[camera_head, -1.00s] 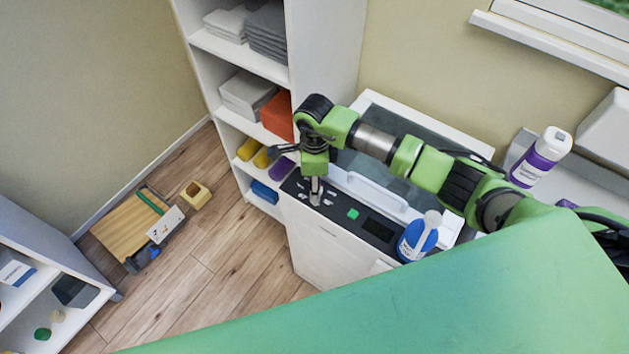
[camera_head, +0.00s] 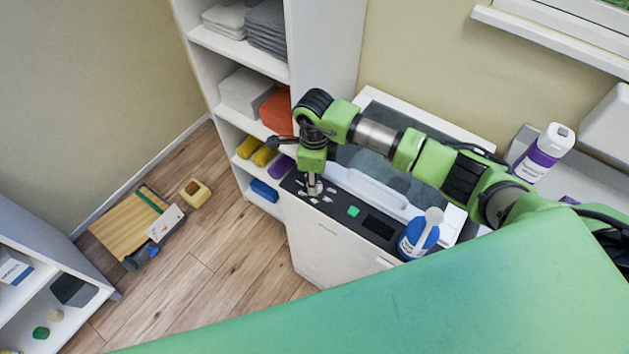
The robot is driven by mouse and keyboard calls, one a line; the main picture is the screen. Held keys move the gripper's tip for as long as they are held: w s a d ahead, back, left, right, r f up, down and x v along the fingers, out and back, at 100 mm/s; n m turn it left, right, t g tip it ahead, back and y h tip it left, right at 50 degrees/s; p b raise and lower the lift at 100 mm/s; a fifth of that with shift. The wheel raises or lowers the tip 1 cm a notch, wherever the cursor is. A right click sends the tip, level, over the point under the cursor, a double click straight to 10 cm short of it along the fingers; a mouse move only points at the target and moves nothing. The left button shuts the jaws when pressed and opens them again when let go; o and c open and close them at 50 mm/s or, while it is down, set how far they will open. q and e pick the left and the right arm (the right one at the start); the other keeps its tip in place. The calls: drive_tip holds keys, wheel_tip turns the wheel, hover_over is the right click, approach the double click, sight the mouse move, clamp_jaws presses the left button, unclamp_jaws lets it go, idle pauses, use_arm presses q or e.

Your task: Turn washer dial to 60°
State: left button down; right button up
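The washer (camera_head: 318,250) is a white box against the wall with a black control panel along its front top edge. The panel holds a green button (camera_head: 353,211) and a dark display (camera_head: 379,227). The dial (camera_head: 314,190) is at the panel's left end, with small white labels around it. My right arm comes in from the right, and its gripper (camera_head: 313,183) points down right at the dial. The gripper hides much of the dial, its pointer cannot be read, and the fingers are too small to tell open from shut. My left gripper is not in view.
A blue detergent bottle with a scoop (camera_head: 418,238) stands at the panel's right end. A white-purple bottle (camera_head: 543,153) stands further right. A shelf (camera_head: 222,55) with towels rises at the left. A large green surface (camera_head: 400,300) fills the foreground.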

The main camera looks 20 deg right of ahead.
drive_tip(key=m+b, duration=0.2)
drive_tip(key=m, duration=0.4)
drive_tip(key=shift+w+f+b, duration=0.1)
drive_tip(key=shift+b, duration=0.2)
drive_tip(key=m+b, duration=0.1)
drive_tip(key=m, duration=0.3)
drive_tip(key=shift+d, duration=0.1)
drive_tip(key=m+b, duration=0.1)
drive_tip(key=m, duration=0.2)
drive_tip(key=shift+m, duration=0.3)
drive_tip(key=m, duration=0.3)
drive_tip(key=shift+d+m, duration=0.15)
drive_tip(key=shift+m, duration=0.15)
drive_tip(key=m, duration=0.3)
drive_tip(key=shift+m+b, duration=0.3)
drive_tip(key=shift+b, duration=0.05)
drive_tip(key=m, duration=0.3)
drive_tip(key=shift+d+m, duration=0.1)
drive_tip(key=shift+m, duration=1.7)
drive_tip(key=shift+p, duration=0.3)
